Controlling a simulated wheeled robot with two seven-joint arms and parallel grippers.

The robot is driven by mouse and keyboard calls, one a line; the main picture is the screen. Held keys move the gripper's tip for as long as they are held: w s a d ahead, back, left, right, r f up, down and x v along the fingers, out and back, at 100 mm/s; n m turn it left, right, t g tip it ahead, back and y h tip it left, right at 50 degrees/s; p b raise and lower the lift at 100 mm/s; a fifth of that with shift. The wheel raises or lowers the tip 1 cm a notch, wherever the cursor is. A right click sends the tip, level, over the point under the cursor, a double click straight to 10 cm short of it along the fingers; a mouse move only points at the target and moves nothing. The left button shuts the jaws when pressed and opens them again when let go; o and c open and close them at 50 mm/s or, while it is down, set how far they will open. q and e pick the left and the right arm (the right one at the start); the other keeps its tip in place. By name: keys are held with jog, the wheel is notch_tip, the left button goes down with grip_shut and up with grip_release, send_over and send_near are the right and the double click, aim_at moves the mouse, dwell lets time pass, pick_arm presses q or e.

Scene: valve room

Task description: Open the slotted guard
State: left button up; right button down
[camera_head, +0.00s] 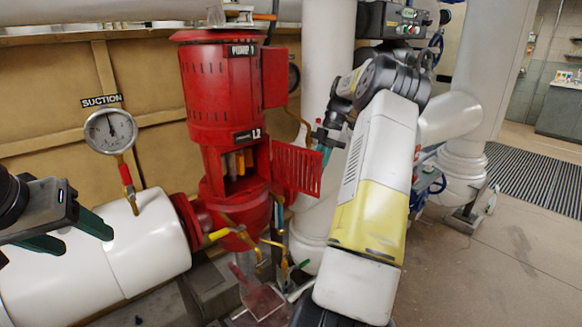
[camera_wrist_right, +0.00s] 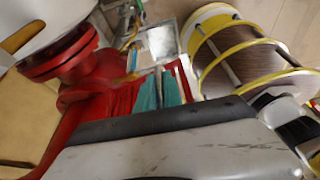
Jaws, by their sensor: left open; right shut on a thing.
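The red slotted guard (camera_head: 297,169) stands swung out to the right of the red pump (camera_head: 222,90) in the head view. The pump's opening (camera_head: 238,163) below the L2 label is uncovered, with yellow and dark parts inside. My right gripper (camera_head: 322,150) is shut on the guard's outer edge, partly hidden by my arm. In the right wrist view its teal fingers (camera_wrist_right: 160,91) sit close together beside the red slats of the guard (camera_wrist_right: 183,80). My left gripper (camera_head: 68,234) is open and empty at the far left, over the white suction pipe.
A suction gauge (camera_head: 111,131) stands up from the white pipe (camera_head: 147,245) between my left gripper and the pump. Yellow-handled valves (camera_head: 230,232) lie below the pump. A thick white vertical pipe (camera_head: 327,50) rises behind the guard. Open floor (camera_head: 500,260) lies at the right.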

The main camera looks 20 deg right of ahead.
jog(key=shift+w, duration=0.15)
dwell(0.3)
jog(key=c, duration=1.5)
grip_release()
jog(key=v, duration=0.7)
jog(key=shift+d+r, duration=0.2)
jog(key=shift+r, duration=0.15)
